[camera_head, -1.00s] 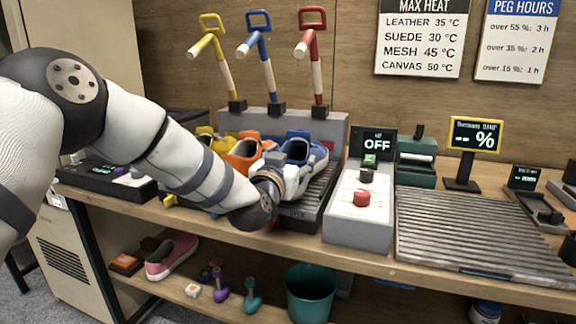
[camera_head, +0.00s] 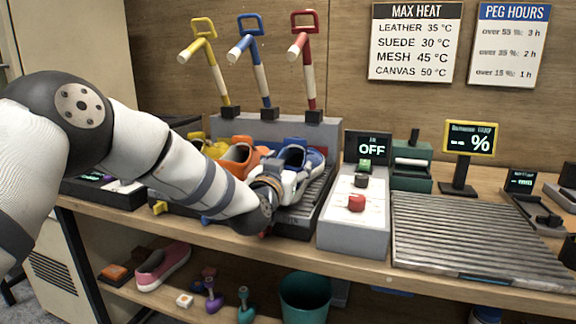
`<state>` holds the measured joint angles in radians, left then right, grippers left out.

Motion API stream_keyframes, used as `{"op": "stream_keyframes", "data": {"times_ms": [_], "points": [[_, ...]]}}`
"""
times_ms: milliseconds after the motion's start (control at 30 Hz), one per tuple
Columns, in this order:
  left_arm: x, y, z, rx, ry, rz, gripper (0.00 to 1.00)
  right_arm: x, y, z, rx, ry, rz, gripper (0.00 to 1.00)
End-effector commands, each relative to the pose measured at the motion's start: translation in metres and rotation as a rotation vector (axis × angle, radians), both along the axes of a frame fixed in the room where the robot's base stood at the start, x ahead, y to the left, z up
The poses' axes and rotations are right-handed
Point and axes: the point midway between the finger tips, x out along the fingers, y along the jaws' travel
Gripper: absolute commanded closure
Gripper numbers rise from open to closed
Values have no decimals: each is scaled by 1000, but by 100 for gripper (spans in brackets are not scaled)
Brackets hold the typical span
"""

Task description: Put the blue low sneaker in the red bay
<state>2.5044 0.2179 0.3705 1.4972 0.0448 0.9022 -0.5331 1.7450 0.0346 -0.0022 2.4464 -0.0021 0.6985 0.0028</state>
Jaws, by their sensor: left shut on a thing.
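The blue low sneaker (camera_head: 315,158), blue and white, sits at the right end of the row of shoes, in the bay in front of the red-handled post (camera_head: 305,60). I take this to be the red bay (camera_head: 318,197), a dark ribbed strip. My left gripper (camera_head: 280,180) is at the sneaker's near end, shut on it. My forearm and wrist hide part of the sneaker and the bay floor, so I cannot tell whether it rests fully down. My right gripper is not in view.
An orange shoe (camera_head: 237,156) and a yellow shoe (camera_head: 212,148) stand left of the sneaker. A control box (camera_head: 352,225) with an OFF display is close on the right. A ribbed metal plate (camera_head: 470,240) lies clear beyond it. A pink shoe (camera_head: 165,265) is on the lower shelf.

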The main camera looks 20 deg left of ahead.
Motion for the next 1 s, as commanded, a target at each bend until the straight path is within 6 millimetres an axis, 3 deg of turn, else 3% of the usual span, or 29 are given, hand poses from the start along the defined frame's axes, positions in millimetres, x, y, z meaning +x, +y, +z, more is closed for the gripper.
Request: {"op": "stream_keyframes", "data": {"times_ms": [400, 433, 533, 867, 1000], "points": [[0, 0, -5, 0, -4, 1, 99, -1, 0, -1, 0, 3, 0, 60], [0, 0, -5, 0, -4, 0, 35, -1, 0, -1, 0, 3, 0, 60], [0, 0, -5, 0, -4, 1, 14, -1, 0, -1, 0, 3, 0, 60], [-2, 0, -7, 0, 3, 0, 14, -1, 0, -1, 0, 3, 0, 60], [-21, 0, -7, 1, 3, -1, 14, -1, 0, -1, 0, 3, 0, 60]]}}
